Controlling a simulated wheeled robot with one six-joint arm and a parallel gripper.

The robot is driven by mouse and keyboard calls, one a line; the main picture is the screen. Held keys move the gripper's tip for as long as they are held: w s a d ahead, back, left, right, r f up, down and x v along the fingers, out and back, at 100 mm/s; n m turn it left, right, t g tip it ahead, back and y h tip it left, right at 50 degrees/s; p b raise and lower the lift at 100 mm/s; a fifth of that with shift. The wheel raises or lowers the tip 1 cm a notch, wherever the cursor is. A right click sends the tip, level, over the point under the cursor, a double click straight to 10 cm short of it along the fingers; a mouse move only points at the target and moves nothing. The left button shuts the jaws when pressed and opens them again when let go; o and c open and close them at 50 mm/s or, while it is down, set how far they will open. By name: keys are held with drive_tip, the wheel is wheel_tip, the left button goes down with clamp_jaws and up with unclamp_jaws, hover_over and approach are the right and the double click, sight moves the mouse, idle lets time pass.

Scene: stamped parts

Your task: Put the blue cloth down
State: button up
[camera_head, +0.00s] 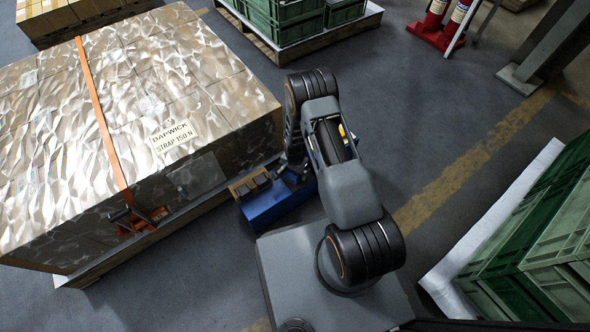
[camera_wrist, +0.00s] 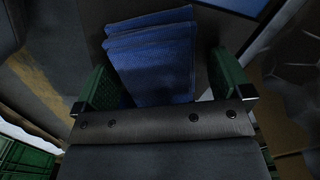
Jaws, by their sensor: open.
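The blue cloth (camera_wrist: 152,62) is folded in layers and shows in the wrist view, between and beyond the two green-padded fingers of my gripper (camera_wrist: 162,66). The fingers are wide apart, one on each side of the cloth. I see no clear grip on it; whether a finger touches its edge I cannot tell. Its near edge is hidden behind the dark gripper body. In the head view my arm covers the gripper, and I cannot make out the cloth for certain.
A large metallic-wrapped block (camera_head: 150,85) with an orange strap (camera_head: 100,110) stands left of my arm. A blue box (camera_head: 275,202) is beside the arm. Green crates (camera_head: 540,245) stand right, others (camera_head: 285,20) at the back. Open floor (camera_head: 440,110) lies right of the arm.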

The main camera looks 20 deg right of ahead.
wheel_tip(320, 180, up, 32)
drive_tip(key=s+r+n+t+p, duration=0.1)
drive_tip(key=s+n+p, duration=0.1)
drive_tip(key=n+p, duration=0.3)
drive_tip(key=s+r+n+t, duration=0.1)
drive_tip(key=s+r+n, duration=0.4)
drive_tip(key=s+r, duration=0.9)
drive_tip(key=shift+s+d+t, duration=0.15)
drive_tip(key=shift+s+t, duration=0.15)
drive_tip(key=shift+s, duration=0.05)
drive_tip(key=shift+p, duration=0.35)
